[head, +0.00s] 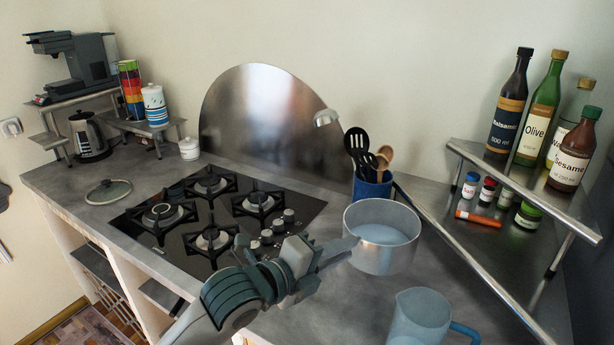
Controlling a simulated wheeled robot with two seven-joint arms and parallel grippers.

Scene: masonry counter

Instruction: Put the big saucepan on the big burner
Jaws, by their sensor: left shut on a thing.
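The big saucepan (382,237), a grey metal pot, is at the right of the hob, over the counter; I cannot tell whether it touches the counter. It looks upright and its handle (340,249) points left. My left gripper (318,258) is shut on this handle; its fingers hide part of it. The black gas hob (287,211) has several burners under dark grates. The left front burner (162,212) looks the widest, with a pale ring. All burners are bare. My right gripper is not in view.
A translucent jug (418,320) with a blue handle stands at the front right. A blue utensil holder (373,187) is behind the saucepan. A glass lid (108,191) lies left of the hob. A metal shelf (480,158) with bottles is at right. Hob knobs (267,236) lie near my gripper.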

